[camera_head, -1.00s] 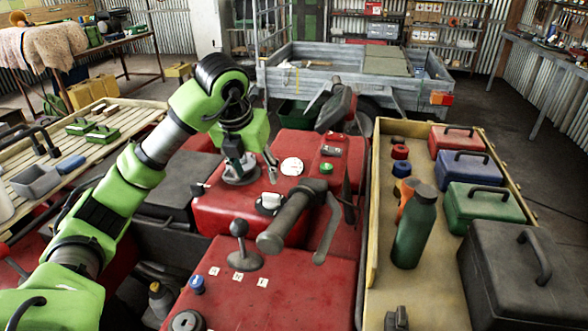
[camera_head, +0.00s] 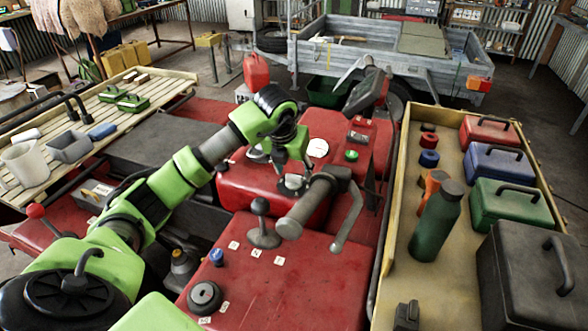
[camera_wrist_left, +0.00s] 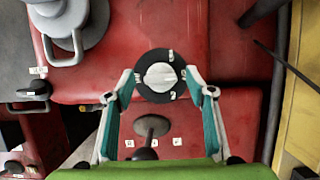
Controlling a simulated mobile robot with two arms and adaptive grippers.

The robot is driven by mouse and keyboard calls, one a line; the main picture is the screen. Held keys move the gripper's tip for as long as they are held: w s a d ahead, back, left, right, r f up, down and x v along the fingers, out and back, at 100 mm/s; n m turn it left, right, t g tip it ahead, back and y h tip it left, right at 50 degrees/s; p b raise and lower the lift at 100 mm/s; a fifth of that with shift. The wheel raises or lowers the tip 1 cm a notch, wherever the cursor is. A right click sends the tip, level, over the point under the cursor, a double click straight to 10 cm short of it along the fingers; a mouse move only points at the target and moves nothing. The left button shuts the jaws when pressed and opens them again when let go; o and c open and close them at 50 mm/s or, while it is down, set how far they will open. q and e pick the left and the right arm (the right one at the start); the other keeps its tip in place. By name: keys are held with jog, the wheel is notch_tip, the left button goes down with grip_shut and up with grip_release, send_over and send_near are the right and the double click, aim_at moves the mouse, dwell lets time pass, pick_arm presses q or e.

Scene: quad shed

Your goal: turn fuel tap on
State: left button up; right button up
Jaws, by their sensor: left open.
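The fuel tap is a white knob on a round black dial with white marks (camera_wrist_left: 160,76); it sits on the red bodywork. In the head view the tap (camera_head: 292,184) is partly hidden by my left gripper (camera_head: 300,163). My left gripper is above it. In the left wrist view the two fingers (camera_wrist_left: 160,88) are spread and empty, with the dial between their tips. I cannot tell whether either finger touches it. My right gripper is not in view.
A grey handlebar grip with a lever (camera_head: 315,205) is close to my gripper. A ball-topped gear lever (camera_head: 262,225) stands nearer. A tan tray (camera_head: 398,190) with a green bottle (camera_head: 437,220) and toolboxes lies to the right. A slatted rack (camera_head: 60,185) is to the left.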

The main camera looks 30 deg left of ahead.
pick_arm(q)
jog(key=shift+w+f, duration=0.15)
jog(key=shift+f, duration=0.45)
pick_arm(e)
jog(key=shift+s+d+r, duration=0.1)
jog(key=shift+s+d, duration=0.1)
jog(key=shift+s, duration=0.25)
pick_arm(q)
jog(key=c, duration=1.1)
